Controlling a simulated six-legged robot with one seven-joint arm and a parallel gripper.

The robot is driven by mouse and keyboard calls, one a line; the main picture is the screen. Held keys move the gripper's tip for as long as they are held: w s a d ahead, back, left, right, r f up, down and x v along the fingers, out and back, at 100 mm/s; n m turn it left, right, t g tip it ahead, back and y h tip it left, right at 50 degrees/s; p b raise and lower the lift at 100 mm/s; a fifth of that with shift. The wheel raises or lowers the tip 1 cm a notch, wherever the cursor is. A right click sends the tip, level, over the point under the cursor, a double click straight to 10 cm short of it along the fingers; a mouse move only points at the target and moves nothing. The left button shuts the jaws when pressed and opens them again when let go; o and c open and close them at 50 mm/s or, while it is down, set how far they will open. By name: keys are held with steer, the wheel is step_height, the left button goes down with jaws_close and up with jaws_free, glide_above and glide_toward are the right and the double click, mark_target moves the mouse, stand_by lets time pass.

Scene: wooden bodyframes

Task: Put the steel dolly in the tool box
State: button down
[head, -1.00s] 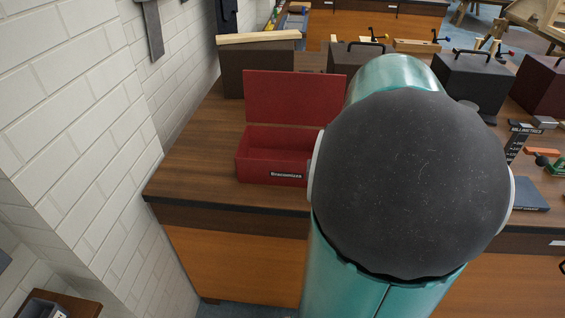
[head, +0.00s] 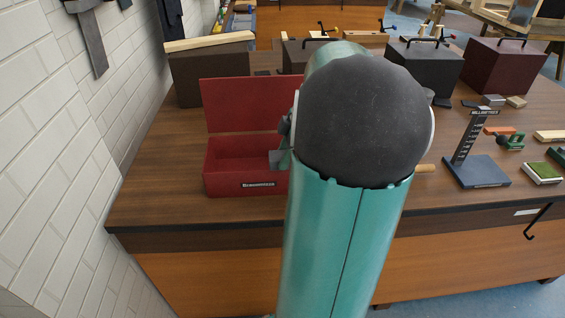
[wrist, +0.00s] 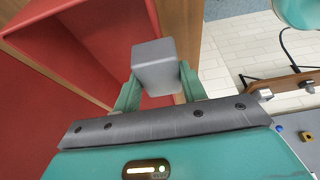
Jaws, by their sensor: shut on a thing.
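The red tool box (head: 222,186) stands on the bench with its lid (head: 240,103) raised; its right end is hidden behind my arm in the head view. In the wrist view, its red walls (wrist: 75,45) fill the left and upper middle. My gripper (wrist: 158,84) is shut on the steel dolly (wrist: 155,62), a grey block with rounded edges held between the two green fingers. In the head view, a small grey piece of the gripper or dolly shows at the right part of the box opening; its exact height there cannot be told.
A dark box with a wooden strip (head: 210,40) stands behind the tool box. A height gauge (head: 477,170), a green-topped block (head: 541,172) and dark cases (head: 425,65) are to the right. A white brick wall (head: 50,150) is at the left. Bare bench lies left of the tool box.

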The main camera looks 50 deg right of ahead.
steer(key=w+d+f, duration=0.1)
steer(key=d+f, duration=0.1)
steer(key=w+d+f, duration=0.1)
steer(key=w+f, duration=0.1)
steer(key=w+d+f, duration=0.1)
steer(key=d+f, duration=0.1)
steer(key=shift+w+d, duration=0.15)
steer(key=shift+d, duration=0.2)
steer(key=shift+w+d+f, duration=0.25)
steer(key=shift+d+f, duration=0.15)
steer(key=shift+f, duration=0.15)
steer(key=shift+d+f, duration=0.1)
steer(key=shift+f, duration=1.5)
steer(key=shift+f, duration=0.15)
steer(key=c, duration=0.8)
jaws_free()
